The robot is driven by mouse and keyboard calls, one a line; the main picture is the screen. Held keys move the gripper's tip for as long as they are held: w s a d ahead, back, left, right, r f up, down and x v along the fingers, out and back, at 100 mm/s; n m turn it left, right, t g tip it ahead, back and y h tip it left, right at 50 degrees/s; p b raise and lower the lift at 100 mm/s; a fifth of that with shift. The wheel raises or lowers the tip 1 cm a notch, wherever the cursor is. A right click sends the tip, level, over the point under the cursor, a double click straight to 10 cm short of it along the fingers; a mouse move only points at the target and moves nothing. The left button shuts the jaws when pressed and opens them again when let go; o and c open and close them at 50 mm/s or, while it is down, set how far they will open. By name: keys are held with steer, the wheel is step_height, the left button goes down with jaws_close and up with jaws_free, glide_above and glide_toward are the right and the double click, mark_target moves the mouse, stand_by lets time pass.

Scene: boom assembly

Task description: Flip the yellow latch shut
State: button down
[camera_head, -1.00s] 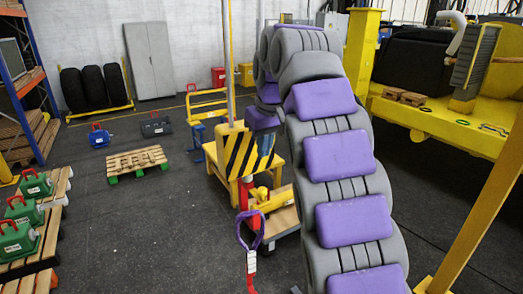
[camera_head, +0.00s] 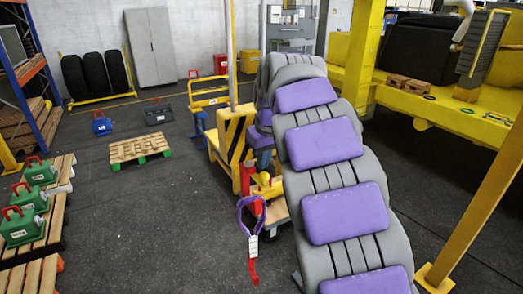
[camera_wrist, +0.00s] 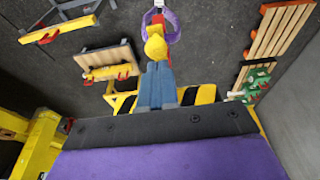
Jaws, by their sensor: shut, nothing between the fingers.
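A yellow piece that looks like the latch (camera_head: 267,187) sits on the low cart behind the purple loop, next to a red post. In the wrist view the yellow piece (camera_wrist: 155,45) is just beyond my fingertips. My gripper (camera_wrist: 157,66) has its blue-grey fingers together, with nothing between them. In the head view my gripper (camera_head: 263,160) points down close above the yellow piece, partly hidden by my padded arm. I cannot tell whether the fingers touch the yellow piece, or whether the latch is open or shut.
A purple loop (camera_head: 243,203) with a white tag and red strap hangs in front. A black-and-yellow striped block (camera_head: 234,142) with a tall pole stands close by. A wooden pallet (camera_head: 140,148) and green boxes (camera_head: 40,172) are at left. The floor between is clear.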

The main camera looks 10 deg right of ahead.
steer(key=shift+d+f, duration=0.15)
steer(key=shift+f, duration=0.45)
steer(key=shift+f, duration=0.1)
